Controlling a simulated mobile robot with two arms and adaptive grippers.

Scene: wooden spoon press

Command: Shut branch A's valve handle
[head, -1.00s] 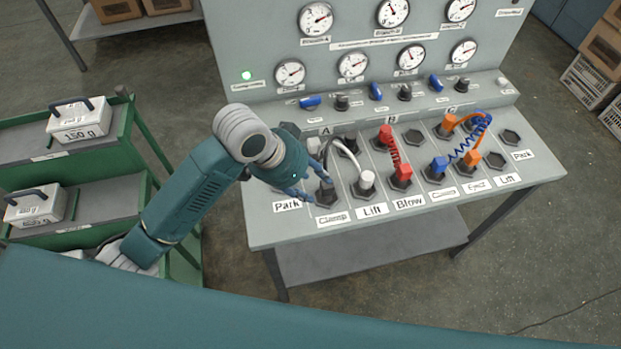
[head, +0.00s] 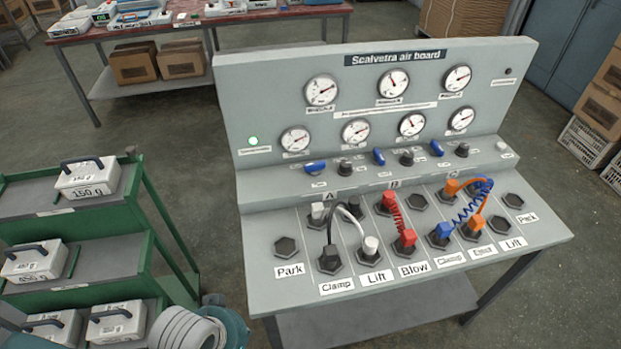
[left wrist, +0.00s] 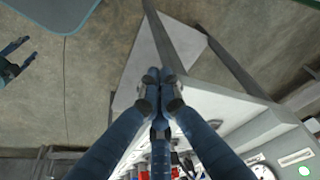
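Branch A's blue valve handle (head: 315,166) is on the board's ledge, left of a dark knob (head: 345,167) and above the A label. It lies roughly sideways. The blue handles of B (head: 379,156) and C (head: 437,148) stand more upright along the board. My left gripper (left wrist: 159,76) has its fingertips together with nothing visible between them; in the head view only part of my left arm shows at the bottom, away from the handle. My right gripper (left wrist: 30,49) shows at the left edge of the left wrist view, fingers apart and empty.
Below the ledge, plugs and hoses fill several sockets, including a black plug (head: 329,260) at Clamp and a white plug (head: 370,248) at Lift. A green cart (head: 150,245) with labelled weights stands at the left. Gauges line the upright panel (head: 280,95).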

